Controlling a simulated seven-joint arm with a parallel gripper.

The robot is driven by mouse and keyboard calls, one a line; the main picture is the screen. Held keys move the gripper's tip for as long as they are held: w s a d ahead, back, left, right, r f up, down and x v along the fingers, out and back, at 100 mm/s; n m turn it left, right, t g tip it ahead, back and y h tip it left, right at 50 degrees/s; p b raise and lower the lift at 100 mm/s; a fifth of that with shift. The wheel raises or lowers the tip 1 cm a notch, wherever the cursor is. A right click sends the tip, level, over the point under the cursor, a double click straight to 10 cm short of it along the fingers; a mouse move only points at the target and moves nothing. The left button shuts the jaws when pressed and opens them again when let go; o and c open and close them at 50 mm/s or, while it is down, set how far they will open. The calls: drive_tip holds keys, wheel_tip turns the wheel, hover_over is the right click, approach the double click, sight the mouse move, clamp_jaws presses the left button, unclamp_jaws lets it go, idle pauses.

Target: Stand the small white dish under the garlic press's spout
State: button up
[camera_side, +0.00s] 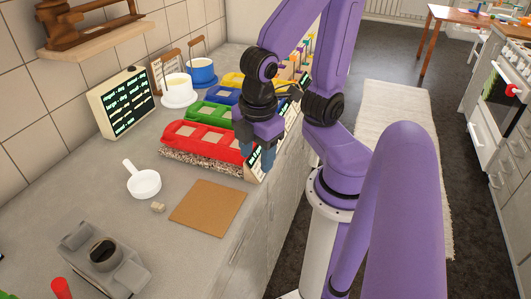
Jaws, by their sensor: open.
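The small white dish (145,185), a round shallow bowl with a short handle pointing up and left, stands upright on the grey counter at left centre. A grey device with a dark round part on top, which looks like the garlic press (128,275), stands at the lower left, apart from the dish. I cannot make out its spout. My gripper (258,160) points down at the front right end of the red tray, well to the right of the dish. It is open, and I see nothing held between its fingers.
A brown board (208,207) and a small beige lump (158,207) lie near the dish. Behind are the red tray (202,141), green and blue trays, white and blue pots and a display panel (122,102). A red object (61,288) is at the bottom left.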

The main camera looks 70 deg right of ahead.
drive_tip(key=shift+o, duration=0.3)
drive_tip(key=shift+s+a+r+m+y, duration=0.1)
drive_tip(key=shift+s+r+m+y, duration=0.1)
drive_tip(key=shift+s, duration=0.2)
drive_tip(key=shift+s+a+r+m+y, duration=0.1)
drive_tip(key=shift+s+y, duration=0.1)
drive_tip(key=shift+s, duration=0.15)
drive_tip(key=o, duration=0.7)
drive_tip(key=shift+s+a+g, duration=0.1)
drive_tip(key=shift+s+g, duration=0.2)
drive_tip(key=shift+s, duration=0.1)
drive_tip(key=shift+c, duration=0.2)
drive_tip(key=w+a+r, duration=0.2)
drive_tip(key=w+a, duration=0.2)
drive_tip(key=w, duration=0.5)
drive_tip(key=t, duration=0.2)
hover_over(132, 166)
drive_tip(key=s, duration=0.1)
wheel_tip(132, 166, down, 9)
drive_tip(key=shift+w+f, duration=0.2)
drive_tip(key=shift+f, duration=1.2)
drive_tip(key=shift+w+f, duration=0.2)
drive_tip(key=shift+f, duration=1.2)
